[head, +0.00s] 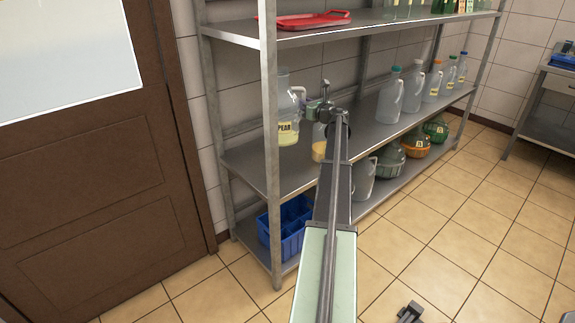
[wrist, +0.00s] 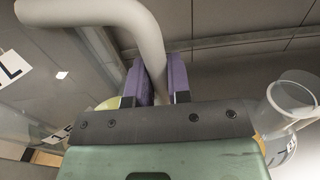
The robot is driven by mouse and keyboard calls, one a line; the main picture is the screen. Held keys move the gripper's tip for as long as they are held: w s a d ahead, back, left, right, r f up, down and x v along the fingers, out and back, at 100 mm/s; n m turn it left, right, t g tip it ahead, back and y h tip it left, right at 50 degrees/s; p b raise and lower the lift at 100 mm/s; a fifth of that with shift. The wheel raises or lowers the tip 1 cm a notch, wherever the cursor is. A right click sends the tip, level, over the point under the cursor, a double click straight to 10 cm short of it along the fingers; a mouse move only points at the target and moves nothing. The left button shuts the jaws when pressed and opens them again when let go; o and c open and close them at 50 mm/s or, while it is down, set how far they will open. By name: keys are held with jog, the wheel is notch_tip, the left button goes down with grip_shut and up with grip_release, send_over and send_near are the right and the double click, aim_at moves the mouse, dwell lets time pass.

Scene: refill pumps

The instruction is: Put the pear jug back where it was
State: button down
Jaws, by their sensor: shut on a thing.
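The pear jug (head: 288,118) is clear with a "PEAR" label and pale yellow liquid low inside. It is upright at the left end of the middle shelf, just right of the front post. I cannot tell whether its base touches the shelf. My gripper (head: 313,106) is at the jug's right side, at its handle, partly hidden by my arm. In the wrist view, the purple pads of my gripper (wrist: 160,82) are shut on a thick pale curved handle (wrist: 105,12), with the clear jug body at left.
A container with amber contents (head: 318,151) stands close right of the jug, partly behind my arm. A clear cylinder (wrist: 290,100) shows at right in the wrist view. More jugs (head: 390,97) stand farther right. A red tray (head: 310,20) is above, a blue crate (head: 290,228) below.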

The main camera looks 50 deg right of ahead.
notch_tip(320, 180, down, 18)
jog(key=b, duration=1.6)
jog(key=shift+f, duration=0.15)
jog(key=c, duration=1.1)
grip_release()
jog(key=shift+o, duration=0.2)
jog(key=s+a, duration=0.2)
jog(key=s, duration=0.9)
jog(key=shift+s, duration=0.4)
jog(key=shift+a, duration=0.1)
